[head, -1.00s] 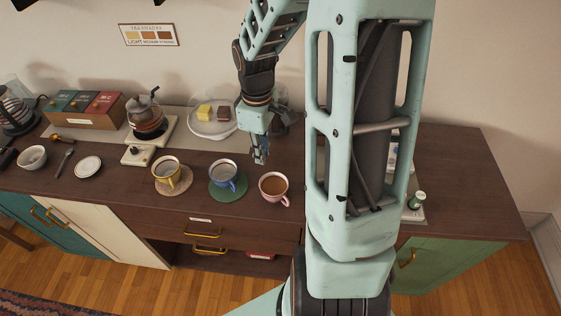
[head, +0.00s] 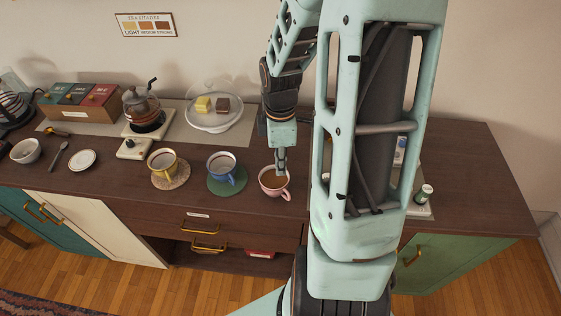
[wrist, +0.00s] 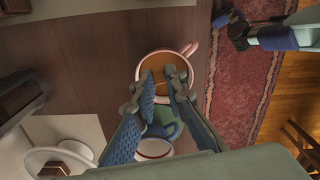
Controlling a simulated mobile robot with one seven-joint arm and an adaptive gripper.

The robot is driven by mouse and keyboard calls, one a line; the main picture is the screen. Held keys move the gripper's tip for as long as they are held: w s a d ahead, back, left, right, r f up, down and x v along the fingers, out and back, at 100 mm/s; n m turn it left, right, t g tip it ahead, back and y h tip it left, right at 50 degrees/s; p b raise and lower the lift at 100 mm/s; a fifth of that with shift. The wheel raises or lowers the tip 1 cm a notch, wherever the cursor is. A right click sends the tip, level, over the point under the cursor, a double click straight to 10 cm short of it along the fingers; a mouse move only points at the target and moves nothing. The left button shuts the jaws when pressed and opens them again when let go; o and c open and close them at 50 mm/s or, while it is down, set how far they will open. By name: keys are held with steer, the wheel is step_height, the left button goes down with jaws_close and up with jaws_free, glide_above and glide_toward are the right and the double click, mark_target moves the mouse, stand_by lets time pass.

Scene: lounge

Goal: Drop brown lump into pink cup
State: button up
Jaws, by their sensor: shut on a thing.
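The pink cup (head: 275,194) stands upright near the front edge of the sideboard, with brown liquid inside. My gripper (head: 281,172) points down over the cup in the head view, its fingertips at the cup's mouth. In the wrist view my gripper (wrist: 166,84) has its fingers close together in front of the pink cup (wrist: 190,48), covering part of its rim and liquid. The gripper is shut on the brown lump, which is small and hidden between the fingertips. I cannot tell how high the tips are above the liquid.
A blue cup (head: 221,165) on a green coaster and a yellow cup (head: 163,161) stand left of the pink cup. A glass-domed stand (head: 212,124) holds a yellow and a brown block behind.

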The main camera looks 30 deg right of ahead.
step_height(320, 180, down, 2)
steer(key=shift+b, duration=0.5)
steer(key=o, duration=0.7)
steer(key=shift+o, duration=0.2)
step_height(320, 180, up, 12)
